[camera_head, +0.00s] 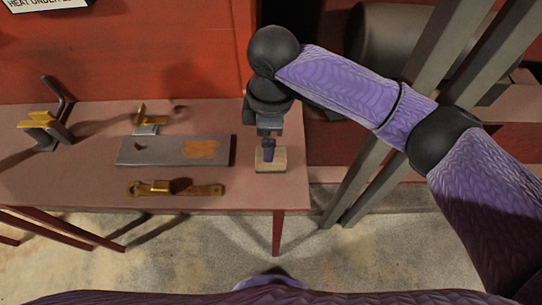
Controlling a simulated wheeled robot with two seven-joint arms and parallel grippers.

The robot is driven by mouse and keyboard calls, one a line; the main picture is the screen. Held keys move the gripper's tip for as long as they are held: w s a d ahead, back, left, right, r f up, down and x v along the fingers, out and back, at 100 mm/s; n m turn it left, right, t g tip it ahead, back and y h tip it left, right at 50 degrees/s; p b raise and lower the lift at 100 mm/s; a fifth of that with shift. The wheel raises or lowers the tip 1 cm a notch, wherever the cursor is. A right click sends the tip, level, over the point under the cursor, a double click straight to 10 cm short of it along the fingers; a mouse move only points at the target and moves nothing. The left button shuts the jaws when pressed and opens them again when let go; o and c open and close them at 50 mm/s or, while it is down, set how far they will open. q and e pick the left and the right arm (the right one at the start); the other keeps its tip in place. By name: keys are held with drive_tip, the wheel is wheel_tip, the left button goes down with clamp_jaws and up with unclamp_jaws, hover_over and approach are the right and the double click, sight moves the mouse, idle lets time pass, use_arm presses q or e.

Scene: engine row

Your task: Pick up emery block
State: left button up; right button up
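A small tan block (278,163), likely the emery block, lies at the right end of the brown table. My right gripper (269,136) points down directly above it. A small dark upright piece (268,152) shows between the fingers and the block's top. I cannot tell whether it is a grip on the block or part of my gripper. The fingers are too small in view to tell whether they are open, shut or touching. My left gripper is not in view.
On the table (75,180), a grey metal plate (160,151) with an orange-brown patch lies left of the block. A brass tool (172,188) lies in front of it. Brass-topped pieces (146,124) (44,128) stand behind and far left. Grey slanted posts (400,120) rise at right.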

drive_tip(key=shift+w+d+r+h, duration=0.3)
drive_tip(key=shift+w+d+r, duration=0.1)
drive_tip(key=shift+w, duration=0.1)
drive_tip(key=shift+d+f, duration=0.1)
drive_tip(key=shift+f, duration=0.25)
drive_tip(key=f+b, duration=0.1)
drive_tip(key=f, duration=0.2)
drive_tip(key=f+b, duration=0.2)
drive_tip(key=f, duration=0.1)
drive_tip(key=f+b, duration=0.2)
drive_tip(key=f, duration=0.1)
drive_tip(key=shift+s+a+f, duration=0.1)
drive_tip(key=shift+a, duration=0.2)
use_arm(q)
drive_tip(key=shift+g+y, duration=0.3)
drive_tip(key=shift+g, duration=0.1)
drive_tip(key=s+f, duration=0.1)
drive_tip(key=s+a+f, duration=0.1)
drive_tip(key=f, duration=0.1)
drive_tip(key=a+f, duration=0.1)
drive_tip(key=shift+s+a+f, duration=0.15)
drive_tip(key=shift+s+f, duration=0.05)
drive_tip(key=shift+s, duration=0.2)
